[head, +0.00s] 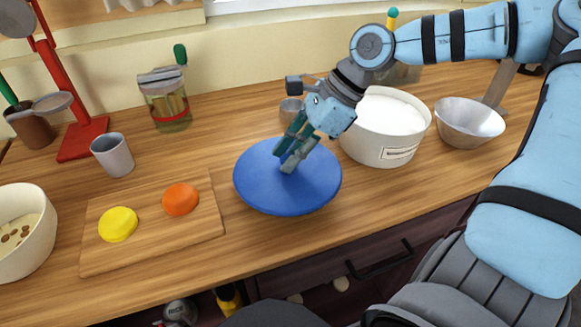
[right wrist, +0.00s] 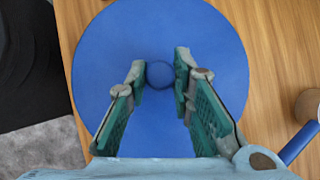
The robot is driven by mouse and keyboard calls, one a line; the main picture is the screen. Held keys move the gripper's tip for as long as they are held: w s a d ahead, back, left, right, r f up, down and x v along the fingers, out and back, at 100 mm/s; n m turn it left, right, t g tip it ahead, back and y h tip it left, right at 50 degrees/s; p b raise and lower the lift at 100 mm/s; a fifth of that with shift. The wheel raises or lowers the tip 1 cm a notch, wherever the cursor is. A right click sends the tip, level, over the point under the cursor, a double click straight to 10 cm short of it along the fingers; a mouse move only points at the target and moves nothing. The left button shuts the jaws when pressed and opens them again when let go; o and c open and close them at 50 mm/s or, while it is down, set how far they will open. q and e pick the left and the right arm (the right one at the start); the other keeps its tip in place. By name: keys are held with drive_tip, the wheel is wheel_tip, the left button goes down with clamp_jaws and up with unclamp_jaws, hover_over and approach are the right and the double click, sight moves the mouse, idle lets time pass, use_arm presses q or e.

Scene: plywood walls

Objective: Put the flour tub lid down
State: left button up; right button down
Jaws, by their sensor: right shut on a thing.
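The flour tub lid (head: 260,190) is a round blue disc with a small knob (right wrist: 159,74) at its centre. My right gripper (head: 287,162) comes down from above and is shut on the knob, with a fingertip on each side in the right wrist view (right wrist: 159,78). The lid lies roughly level over the front of the wooden counter; I cannot tell whether it touches the wood. The white flour tub (head: 372,150) stands open just to the right, full of white flour. My left gripper is not in view.
The counter's front edge is close to the lid.

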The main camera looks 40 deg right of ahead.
sight(296, 169)
drive_tip(key=f, duration=0.2)
drive_tip(key=f+b, duration=0.1)
drive_tip(key=f, duration=0.1)
drive_tip(key=shift+s+a+f, duration=0.1)
drive_tip(key=shift+s+a, duration=0.05)
drive_tip(key=shift+s, duration=0.1)
drive_tip(key=shift+f, duration=0.4)
drive_tip(key=shift+w, duration=0.15)
drive_tip(key=c, duration=1.4)
unclamp_jaws()
drive_tip(key=shift+r, duration=0.25)
drive_tip(key=v, duration=1.1)
drive_tip(key=shift+s+d+r, duration=0.2)
drive_tip(key=shift+d+r, duration=0.05)
